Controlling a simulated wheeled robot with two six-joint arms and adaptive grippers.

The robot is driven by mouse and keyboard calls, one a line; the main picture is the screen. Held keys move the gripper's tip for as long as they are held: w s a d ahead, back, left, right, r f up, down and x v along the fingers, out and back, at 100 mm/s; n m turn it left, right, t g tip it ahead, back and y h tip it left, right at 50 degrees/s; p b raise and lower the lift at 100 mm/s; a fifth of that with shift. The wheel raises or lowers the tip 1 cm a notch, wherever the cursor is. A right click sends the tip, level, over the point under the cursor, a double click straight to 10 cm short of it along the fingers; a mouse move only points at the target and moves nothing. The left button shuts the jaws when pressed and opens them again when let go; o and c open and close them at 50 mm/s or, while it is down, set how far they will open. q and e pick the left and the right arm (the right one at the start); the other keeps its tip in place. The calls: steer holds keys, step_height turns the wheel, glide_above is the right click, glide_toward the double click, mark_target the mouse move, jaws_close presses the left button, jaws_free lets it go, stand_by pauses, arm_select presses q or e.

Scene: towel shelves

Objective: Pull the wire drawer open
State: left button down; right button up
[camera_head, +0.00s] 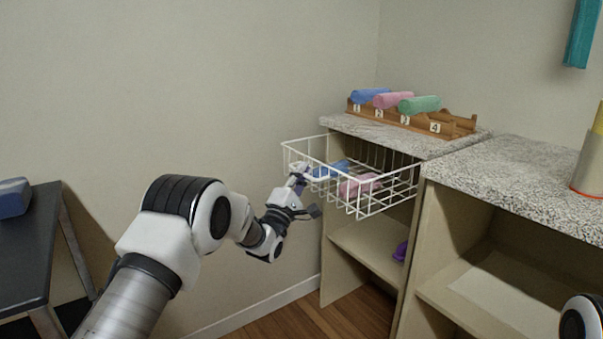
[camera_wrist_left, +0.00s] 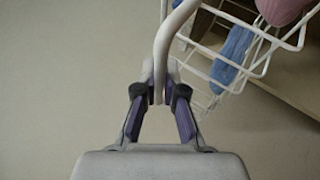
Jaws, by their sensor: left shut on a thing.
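The white wire drawer (camera_head: 369,209) stands well out from the upper part of the shelf unit, with a blue rolled towel (camera_head: 329,168) and a pink rolled towel (camera_head: 360,184) inside. My left gripper (camera_head: 299,181) is at the drawer's front. In the left wrist view, the fingers of my left gripper (camera_wrist_left: 160,98) are shut on the white handle (camera_wrist_left: 160,52) of the drawer. The wire basket side (camera_wrist_left: 262,62) and the towels show at the upper right there. Only a small piece of my right arm shows at the lower right of the head view; its gripper is out of view.
A wooden rack (camera_head: 450,125) with numbered slots and rolled towels stands on the speckled top. A lower counter (camera_head: 510,175) with open shelves is at the right. A purple item (camera_head: 400,251) lies on a shelf below the drawer. A dark table (camera_head: 35,235) stands at the left.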

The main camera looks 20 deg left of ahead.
arm_select(q)
steer(key=shift+f, duration=0.1)
steer(key=c, duration=1.5)
jaws_free()
steer(key=shift+c, duration=0.2)
steer(key=v, duration=1.2)
steer(key=shift+f, duration=0.1)
